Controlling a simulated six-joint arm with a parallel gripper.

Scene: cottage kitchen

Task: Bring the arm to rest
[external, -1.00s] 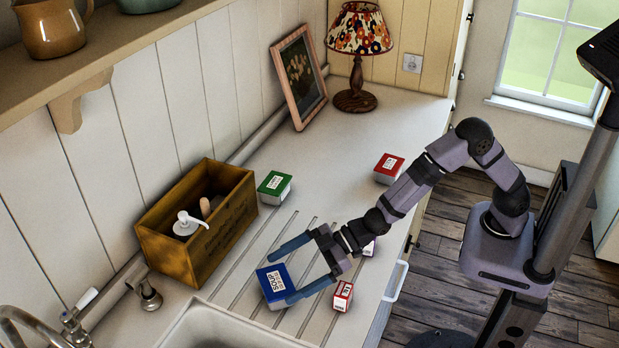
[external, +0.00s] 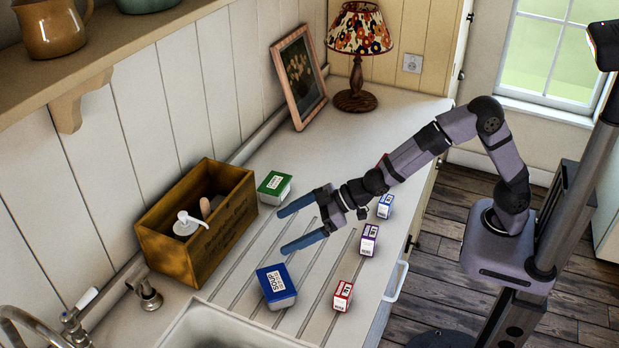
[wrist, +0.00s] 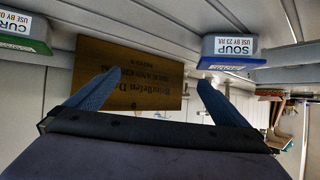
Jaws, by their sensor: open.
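My gripper (external: 301,228) is open and empty, with its two blue fingers spread above the ribbed drainboard. It points left toward the wooden box. The blue-lidded soup tub (external: 276,286) sits on the drainboard in front of the fingers, apart from them. In the wrist view my gripper (wrist: 154,88) has its fingers apart with nothing between them. The soup tub (wrist: 229,50) shows there beyond the right finger, and a green-lidded tub (wrist: 22,32) shows at the upper left.
The green-lidded tub (external: 274,186) stands beside the wooden box (external: 198,225). Small red (external: 343,297), purple (external: 369,240) and blue (external: 385,206) boxes stand along the counter's right side. A red-lidded tub is mostly hidden behind my arm. The sink (external: 215,328) lies at the front.

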